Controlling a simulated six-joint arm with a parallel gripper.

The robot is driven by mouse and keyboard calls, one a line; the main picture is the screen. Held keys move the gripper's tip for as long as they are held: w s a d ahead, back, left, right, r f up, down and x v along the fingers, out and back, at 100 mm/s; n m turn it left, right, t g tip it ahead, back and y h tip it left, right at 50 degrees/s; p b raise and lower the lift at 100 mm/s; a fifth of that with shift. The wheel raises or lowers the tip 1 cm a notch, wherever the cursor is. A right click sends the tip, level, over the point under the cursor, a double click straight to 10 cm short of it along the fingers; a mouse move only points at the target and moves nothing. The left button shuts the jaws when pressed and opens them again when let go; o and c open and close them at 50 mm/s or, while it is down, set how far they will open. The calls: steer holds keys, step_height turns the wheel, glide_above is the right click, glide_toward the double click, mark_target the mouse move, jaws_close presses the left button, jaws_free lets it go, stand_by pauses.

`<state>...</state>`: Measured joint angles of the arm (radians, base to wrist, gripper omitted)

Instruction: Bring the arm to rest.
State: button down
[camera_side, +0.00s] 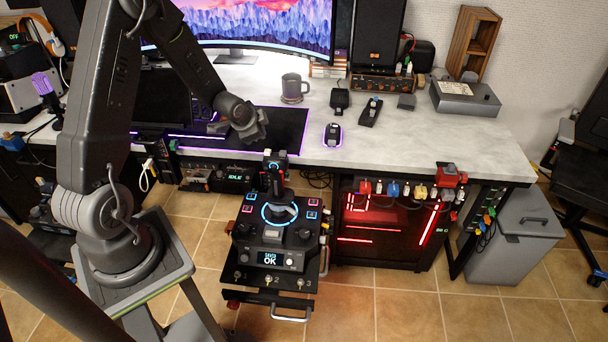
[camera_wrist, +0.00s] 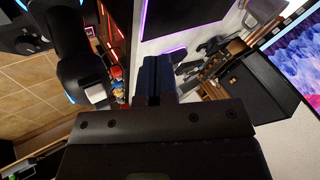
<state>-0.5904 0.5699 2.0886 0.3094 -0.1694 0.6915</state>
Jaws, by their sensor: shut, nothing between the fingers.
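My gripper (camera_side: 258,134) hangs in the air near the front edge of the desk, above and behind the joystick, in the side view. In the wrist view my gripper (camera_wrist: 155,72) has its fingers together, with nothing seen between them. The joystick (camera_side: 273,174) stands upright on a black control panel (camera_side: 240,256) with a lit blue ring and a small screen reading OK. The gripper looks apart from the joystick.
The desk (camera_side: 440,125) holds a monitor (camera_side: 262,22), a mug (camera_side: 293,88), a mouse (camera_side: 332,134) and a grey box (camera_side: 465,98). A black computer case (camera_side: 385,228) glows red under the desk. A grey bin (camera_side: 515,238) stands right.

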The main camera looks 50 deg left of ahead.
steer(key=s+d+r+n, duration=0.1)
steer(key=s+d+r, duration=0.1)
steer(key=d+r, duration=0.75)
steer(key=s+d+r+n+h, duration=0.1)
steer(key=s+d+r+n, duration=0.1)
steer(key=s+d+r, duration=0.5)
steer(key=s+d+r+n+h, duration=0.1)
steer(key=s+d+r+h, duration=0.1)
steer(key=s+d+r, duration=0.4)
steer(key=s+d, duration=0.3)
steer(key=s, duration=0.3)
steer(key=shift+d+r+n+g+h, duration=0.2)
steer(key=shift+r+n+g+h, duration=0.1)
steer(key=shift+r+n+g, duration=0.1)
